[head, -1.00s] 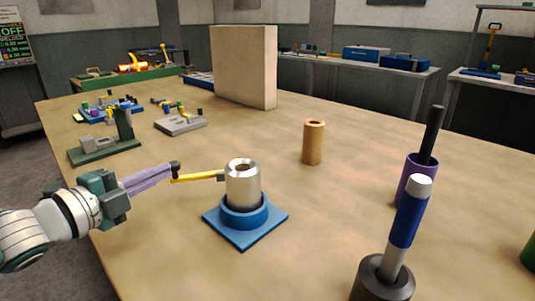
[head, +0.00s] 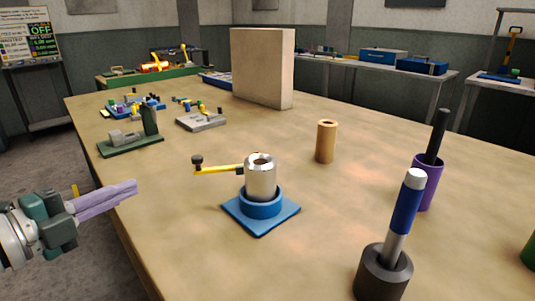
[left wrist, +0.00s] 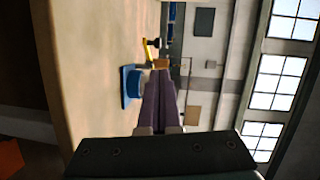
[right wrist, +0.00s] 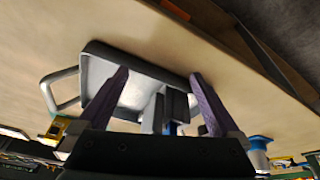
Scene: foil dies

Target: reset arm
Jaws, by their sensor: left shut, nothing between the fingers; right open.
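My left gripper (head: 136,190) is at the left edge of the table in the head view, shut with its purple fingers together and empty. It also shows shut in the left wrist view (left wrist: 160,78). A silver cylinder (head: 261,180) stands upright in a blue square base (head: 262,222), with a yellow crank arm (head: 220,169) and black knob pointing left. The gripper is apart from the knob. The blue base (left wrist: 126,88) also shows in the left wrist view, partly behind the fingers. My right gripper (right wrist: 160,76) shows only in the right wrist view, open, with its fingers spread.
A grey-handled metal tray (right wrist: 110,75) lies beyond the right fingers. On the table (head: 180,225) stand a tan cylinder (head: 326,142), a purple cup (head: 427,185) with a black rod, a dark holder (head: 383,275) with a blue-white rod, and a beige block (head: 262,68). Small fixtures are at the back left.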

